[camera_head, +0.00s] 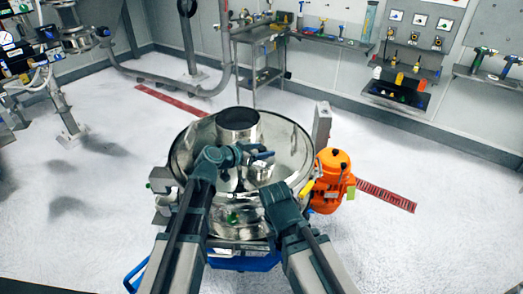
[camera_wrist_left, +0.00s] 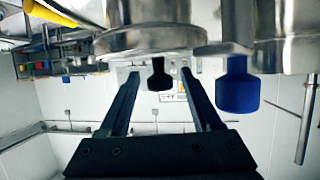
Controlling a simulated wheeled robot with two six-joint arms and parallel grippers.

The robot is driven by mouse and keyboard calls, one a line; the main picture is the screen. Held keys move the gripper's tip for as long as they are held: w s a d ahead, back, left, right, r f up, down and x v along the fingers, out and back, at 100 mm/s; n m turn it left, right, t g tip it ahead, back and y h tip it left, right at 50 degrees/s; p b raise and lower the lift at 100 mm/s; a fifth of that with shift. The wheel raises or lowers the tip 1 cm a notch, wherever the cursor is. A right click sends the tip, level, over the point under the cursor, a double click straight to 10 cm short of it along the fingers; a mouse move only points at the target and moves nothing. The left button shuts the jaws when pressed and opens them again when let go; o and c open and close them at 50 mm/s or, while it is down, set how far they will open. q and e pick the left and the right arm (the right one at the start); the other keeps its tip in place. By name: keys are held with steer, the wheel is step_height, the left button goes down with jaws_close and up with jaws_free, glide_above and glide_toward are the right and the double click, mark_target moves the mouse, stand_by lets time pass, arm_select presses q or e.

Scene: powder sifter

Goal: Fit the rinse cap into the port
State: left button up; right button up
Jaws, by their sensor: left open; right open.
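The small metal port (camera_head: 262,174) stands on the round steel sifter lid (camera_head: 296,150). My left gripper (camera_head: 262,156) is just behind the port in the head view. In the left wrist view my left gripper (camera_wrist_left: 158,85) is open; a black knob-like piece (camera_wrist_left: 159,75) shows between its fingers, with no visible contact. A blue knob-like piece (camera_wrist_left: 237,88) shows to its right. I cannot tell whether either piece is the rinse cap, nor whether the port is capped. My right gripper (camera_head: 277,190) is low over the lid's front right; its fingers are barely visible and it holds nothing I can see.
A wide cylinder with a dark opening (camera_head: 238,118) rises at the lid's back. An orange motor (camera_head: 333,178) is at the sifter's right, with a yellow handle (camera_head: 308,187) beside the rim. Tool shelves (camera_head: 405,85) line the far wall. Open floor surrounds the sifter.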

arm_select(q)
steer(key=shift+s+r, duration=0.1)
steer(key=shift+r, duration=0.2)
steer(key=p+v, duration=0.5)
steer(key=v, duration=0.7)
steer(key=s+d+f+g+y, duration=0.3)
steer(key=s+d+f+g, duration=0.3)
steer(key=s+f, duration=0.3)
steer(key=s+a+f+n+g+y, duration=0.2)
steer(key=s+y, duration=0.2)
steer(key=s, duration=0.1)
steer(key=s+a+f+n+g+y, duration=0.2)
steer(key=s+n+y, duration=0.1)
steer(key=s, duration=0.2)
steer(key=shift+s+a+f+y, duration=0.3)
steer(key=shift+a+f+y, duration=0.1)
steer(key=shift+f, duration=0.1)
step_height(320, 180, down, 8)
steer(key=b, duration=0.8)
steer(key=shift+b, duration=0.35)
